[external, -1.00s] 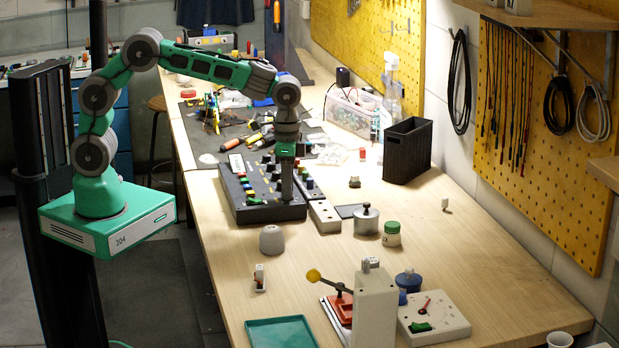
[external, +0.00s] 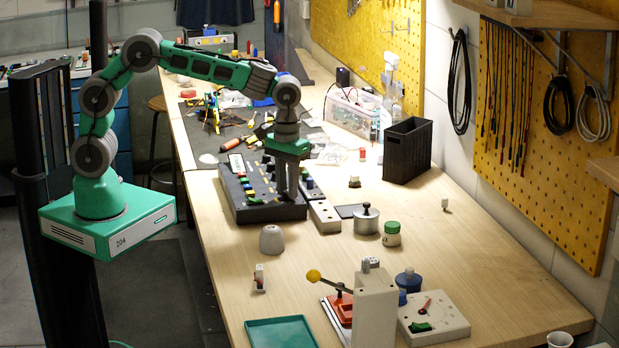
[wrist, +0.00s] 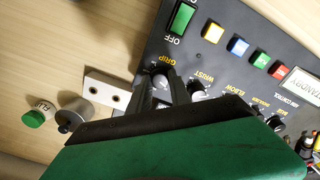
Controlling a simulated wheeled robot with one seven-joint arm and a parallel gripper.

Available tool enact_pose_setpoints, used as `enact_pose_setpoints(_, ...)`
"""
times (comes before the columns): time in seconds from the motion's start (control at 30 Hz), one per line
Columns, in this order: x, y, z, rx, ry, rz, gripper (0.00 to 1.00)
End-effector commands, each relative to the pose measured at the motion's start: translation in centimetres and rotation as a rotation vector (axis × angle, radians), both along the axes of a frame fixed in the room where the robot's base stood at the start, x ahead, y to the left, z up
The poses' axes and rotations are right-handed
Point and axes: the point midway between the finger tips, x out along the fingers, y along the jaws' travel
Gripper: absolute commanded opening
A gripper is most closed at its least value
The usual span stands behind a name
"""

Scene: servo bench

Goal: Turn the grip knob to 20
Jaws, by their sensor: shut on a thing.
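The dark control panel (external: 236,204) lies on the bench under my gripper (external: 290,190), which points straight down at its near right part. In the wrist view the panel (wrist: 205,57) shows upside down, with the word GRIP printed beside the grip knob (wrist: 160,80). My gripper's two dark fingers (wrist: 161,88) stand on either side of this knob and are shut on it. The fingers and palm hide much of the knob and its scale, so I cannot read its setting. The wrist knob (wrist: 201,92) is just to the right of the fingers.
A green OFF switch (wrist: 181,18) and several coloured buttons sit on the panel. A white block with two holes (wrist: 106,90), a grey lidded cylinder (wrist: 74,115) and a green-capped jar (wrist: 36,116) stand beside it. A black bin (external: 407,150) is farther right.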

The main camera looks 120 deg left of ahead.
Motion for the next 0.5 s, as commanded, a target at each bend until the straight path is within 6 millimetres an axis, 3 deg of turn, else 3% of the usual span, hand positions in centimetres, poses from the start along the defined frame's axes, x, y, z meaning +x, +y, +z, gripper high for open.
enact_pose_setpoints(0.5, 0.08, 0.07, 0.14, 0.002, -0.004, 0.443, 0.00)
